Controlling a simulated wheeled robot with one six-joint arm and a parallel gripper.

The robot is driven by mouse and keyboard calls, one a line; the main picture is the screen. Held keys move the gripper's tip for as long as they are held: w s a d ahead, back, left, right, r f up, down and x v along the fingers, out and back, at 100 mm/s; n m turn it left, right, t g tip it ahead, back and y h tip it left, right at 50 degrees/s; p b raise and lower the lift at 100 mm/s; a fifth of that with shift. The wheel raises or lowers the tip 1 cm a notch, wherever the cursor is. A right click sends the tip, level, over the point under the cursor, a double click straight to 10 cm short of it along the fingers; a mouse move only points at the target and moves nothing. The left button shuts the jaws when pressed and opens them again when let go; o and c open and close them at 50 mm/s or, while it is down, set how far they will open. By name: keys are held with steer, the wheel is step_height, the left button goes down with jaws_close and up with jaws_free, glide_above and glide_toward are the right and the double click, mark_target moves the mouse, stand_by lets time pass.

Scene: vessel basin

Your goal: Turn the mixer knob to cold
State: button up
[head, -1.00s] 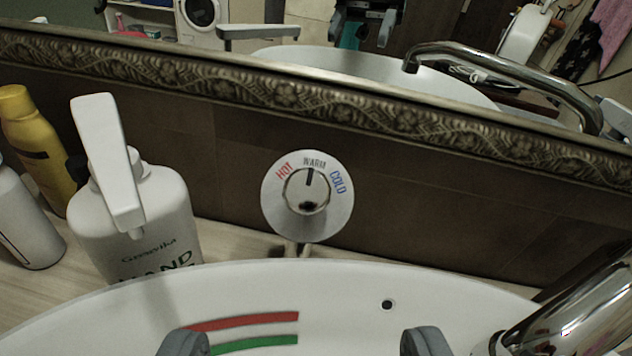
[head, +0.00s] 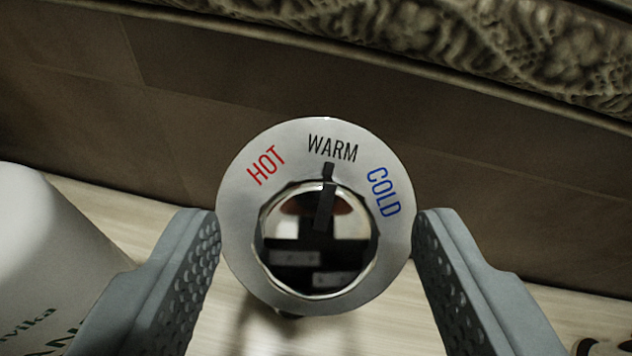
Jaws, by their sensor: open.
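The mixer knob (head: 320,240) is a shiny round chrome knob in the middle of the view. Its black pointer mark points up at the word WARM. A round silver dial plate (head: 237,215) behind it reads HOT in red at the left, WARM in black at the top and COLD in blue at the right. My gripper (head: 318,228) is open, with one grey finger to the left of the knob and one to the right. The fingers look apart from the knob, with gaps on both sides. How deep they reach along the knob I cannot tell.
A white soap bottle (head: 45,255) stands close at the left, near my left finger. The brown tiled wall (head: 190,120) is behind the dial, with an ornate mirror frame (head: 450,45) above. A pale wooden counter (head: 110,205) lies below.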

steer(key=shift+w+f, duration=0.2)
steer(key=shift+w, duration=0.3)
steer(key=c, duration=1)
steer(key=shift+a, duration=0.1)
steer(key=shift+m+h, duration=0.4)
steer(key=shift+m, duration=0.5)
steer(key=o, duration=1)
